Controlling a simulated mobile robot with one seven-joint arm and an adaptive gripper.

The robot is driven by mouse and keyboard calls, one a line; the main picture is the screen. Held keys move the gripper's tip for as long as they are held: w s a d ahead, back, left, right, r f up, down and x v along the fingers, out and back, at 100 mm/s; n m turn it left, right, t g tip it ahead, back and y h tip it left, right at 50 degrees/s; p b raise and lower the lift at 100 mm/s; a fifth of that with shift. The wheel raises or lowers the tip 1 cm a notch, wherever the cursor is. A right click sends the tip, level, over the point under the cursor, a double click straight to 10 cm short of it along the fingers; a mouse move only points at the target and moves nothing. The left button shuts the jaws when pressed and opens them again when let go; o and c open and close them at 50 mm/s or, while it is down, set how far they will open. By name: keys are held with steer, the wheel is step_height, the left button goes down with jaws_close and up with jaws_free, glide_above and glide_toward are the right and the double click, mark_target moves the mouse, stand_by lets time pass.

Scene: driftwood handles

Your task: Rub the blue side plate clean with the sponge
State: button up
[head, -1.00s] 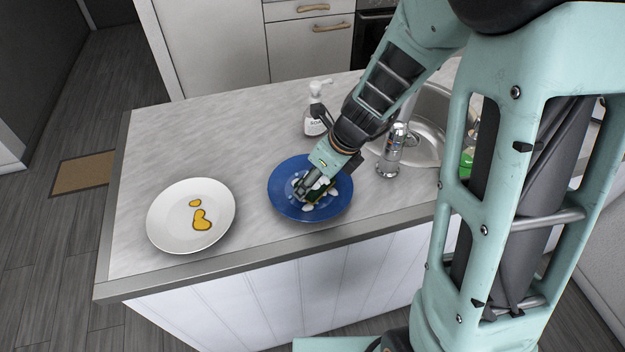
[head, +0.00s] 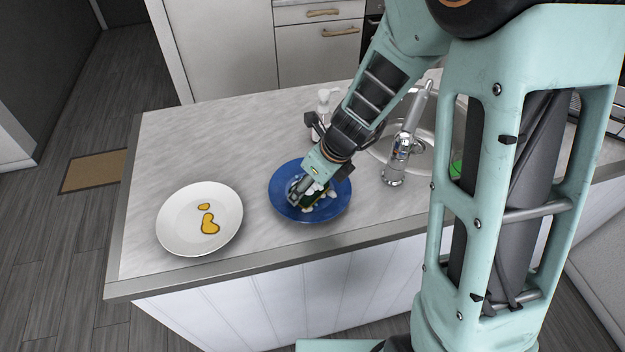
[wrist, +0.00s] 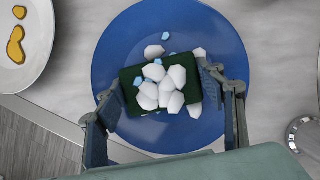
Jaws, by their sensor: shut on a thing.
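The blue side plate (head: 333,211) lies on the counter, and it fills the middle of the wrist view (wrist: 118,50). My gripper (head: 302,194) is over the plate. In the wrist view my gripper (wrist: 165,104) is shut on the sponge (wrist: 130,98), a dark green block held flat over the plate's middle. White foam lumps (wrist: 172,88) cover much of the sponge, and a few small light-blue bits lie by it. The sponge hides the plate's centre, so I cannot tell what is under it. In the head view the sponge is mostly hidden by my gripper.
A white plate (head: 180,225) with yellow-brown stains (head: 209,224) lies to the left on the counter. A soap bottle (head: 323,103) stands behind the blue plate, partly hidden by my arm. The tap (head: 397,160) and sink (head: 428,130) are to the right. The counter's back left is clear.

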steer(key=shift+s, duration=0.45)
steer(key=shift+s+d+f, duration=0.1)
steer(key=shift+s+d, duration=0.3)
steer(key=shift+d, duration=0.65)
steer(key=shift+w+d, duration=0.45)
steer(key=shift+w, duration=0.55)
steer(key=shift+w+a+p, duration=0.3)
steer(key=shift+w+a, duration=0.05)
steer(key=shift+a, duration=0.05)
steer(key=shift+a+p, duration=0.4)
steer(key=shift+a, duration=0.35)
steer(key=shift+s+a, duration=0.3)
steer(key=shift+s, duration=0.65)
steer(key=shift+s+d+b, duration=0.3)
steer(key=shift+b, duration=0.05)
steer(key=shift+s+d, duration=0.1)
steer(key=shift+d, duration=0.65)
steer(key=shift+w+d+r, duration=0.2)
steer(key=shift+w+d, duration=0.15)
steer(key=shift+w, duration=0.1)
steer(key=shift+w+f+p, duration=0.1)
steer(key=shift+w+p, duration=0.25)
steer(key=shift+w, duration=0.2)
